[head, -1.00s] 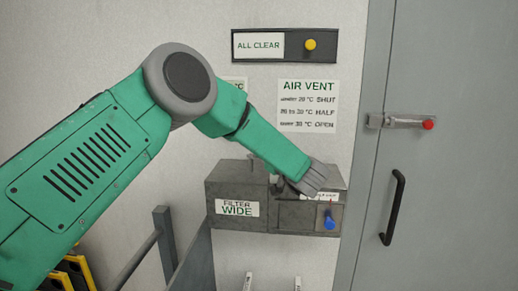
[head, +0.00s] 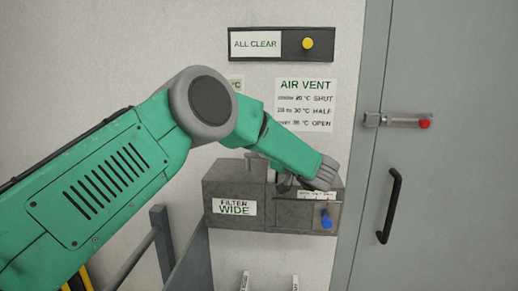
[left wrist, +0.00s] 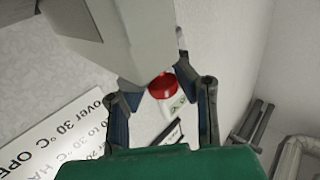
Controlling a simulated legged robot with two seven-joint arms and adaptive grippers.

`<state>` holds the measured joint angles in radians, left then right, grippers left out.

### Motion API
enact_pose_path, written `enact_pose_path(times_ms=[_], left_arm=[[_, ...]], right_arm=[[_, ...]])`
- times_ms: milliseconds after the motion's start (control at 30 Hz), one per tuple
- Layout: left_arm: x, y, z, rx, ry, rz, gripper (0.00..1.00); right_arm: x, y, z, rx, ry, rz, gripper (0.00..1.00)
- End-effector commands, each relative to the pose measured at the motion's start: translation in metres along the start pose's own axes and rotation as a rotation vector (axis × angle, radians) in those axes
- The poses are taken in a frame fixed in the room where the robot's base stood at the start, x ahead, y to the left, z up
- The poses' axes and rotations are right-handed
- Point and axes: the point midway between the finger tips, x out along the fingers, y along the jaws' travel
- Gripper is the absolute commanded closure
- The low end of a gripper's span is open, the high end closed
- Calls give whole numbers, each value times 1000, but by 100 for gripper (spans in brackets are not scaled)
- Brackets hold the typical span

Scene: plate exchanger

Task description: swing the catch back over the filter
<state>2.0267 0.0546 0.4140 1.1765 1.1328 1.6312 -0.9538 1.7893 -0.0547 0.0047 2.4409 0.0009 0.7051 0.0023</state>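The grey filter box (head: 235,180), labelled FILTER WIDE (head: 234,207), is fixed to the wall in the head view. My left gripper (head: 322,176) is over the right part of its top, and my arm hides part of that top. I cannot make out the catch clearly there. In the left wrist view, the two fingers of my left gripper (left wrist: 160,100) stand apart. A red round piece (left wrist: 162,85) and a white label show between them, partly covered by a pale grey block (left wrist: 115,35). I cannot tell whether a finger touches the piece. My right gripper is in neither view.
A blue knob (head: 326,221) is on the box front at right. The AIR VENT sign (head: 305,104) and a panel with a yellow button (head: 307,43) are above. A door with a red-ended latch (head: 424,123) and black handle (head: 390,206) is at right. Grey rails stand at lower left.

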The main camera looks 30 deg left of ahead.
Motion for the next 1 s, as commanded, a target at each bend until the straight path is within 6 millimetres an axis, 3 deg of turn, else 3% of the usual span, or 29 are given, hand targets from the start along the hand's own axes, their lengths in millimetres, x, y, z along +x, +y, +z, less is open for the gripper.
enact_pose_path(times_ms=[333,467,1000], left_arm=[[2,-5,-4,-7,6,-6,57],[-6,-4,-5,-7,7,-5,57],[-107,3,0,-1,5,-1,57]], right_arm=[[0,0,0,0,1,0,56],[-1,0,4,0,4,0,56],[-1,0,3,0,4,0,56]])
